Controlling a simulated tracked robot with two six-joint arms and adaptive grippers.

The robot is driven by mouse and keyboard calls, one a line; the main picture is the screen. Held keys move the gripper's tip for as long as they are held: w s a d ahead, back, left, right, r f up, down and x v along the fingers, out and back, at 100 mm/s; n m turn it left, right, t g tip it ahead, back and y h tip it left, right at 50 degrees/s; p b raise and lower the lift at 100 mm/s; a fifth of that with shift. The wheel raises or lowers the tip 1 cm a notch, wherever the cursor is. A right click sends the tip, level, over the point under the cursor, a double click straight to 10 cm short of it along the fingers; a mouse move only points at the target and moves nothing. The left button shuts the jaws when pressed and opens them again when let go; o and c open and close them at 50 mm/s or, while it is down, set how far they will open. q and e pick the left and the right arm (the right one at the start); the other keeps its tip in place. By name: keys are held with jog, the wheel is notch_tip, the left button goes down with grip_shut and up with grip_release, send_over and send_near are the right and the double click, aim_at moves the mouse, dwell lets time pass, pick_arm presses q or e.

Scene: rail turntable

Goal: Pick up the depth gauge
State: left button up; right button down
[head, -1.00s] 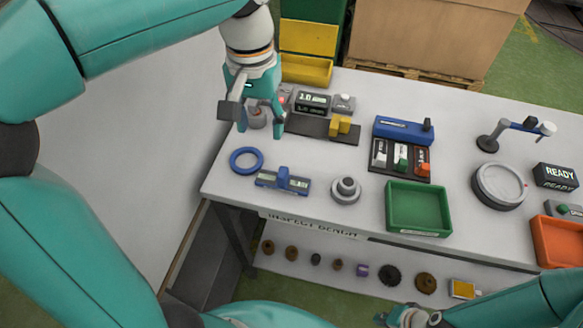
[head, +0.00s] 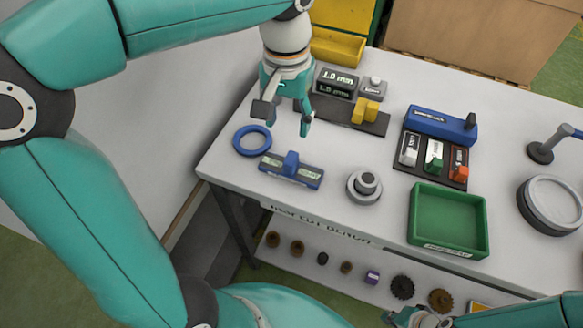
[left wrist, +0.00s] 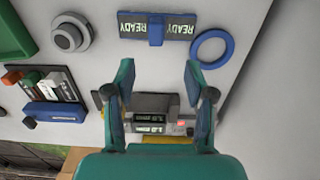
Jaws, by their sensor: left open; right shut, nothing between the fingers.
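What looks like the depth gauge is a flat grey bar with a blue block across its middle (head: 291,168), lying near the front left of the bench. In the left wrist view it shows at the top (left wrist: 156,28), with READY displays on both sides of the block. My left gripper (head: 286,118) is open and empty above the bench, pointing down, behind the gauge. In the left wrist view its fingertips (left wrist: 158,76) are spread, with the gauge beyond them. My right gripper (head: 416,318) is shut and empty at the bottom edge, partly cut off.
A blue ring (head: 252,140) lies left of the gauge and a round grey stepped part (head: 364,186) right of it. A 1.0 mm display (head: 337,80) and a dark plate with a yellow block (head: 366,110) are behind. A green tray (head: 447,218) stands farther right.

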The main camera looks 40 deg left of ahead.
aim_at(291, 158)
pick_arm(q)
notch_tip(291, 158, down, 7)
jog(key=shift+r, duration=0.15)
jog(key=shift+d+f, duration=0.15)
jog(key=shift+f, duration=1.4)
jog(key=shift+d+f, duration=0.15)
jog(key=shift+f, duration=1.35)
grip_shut()
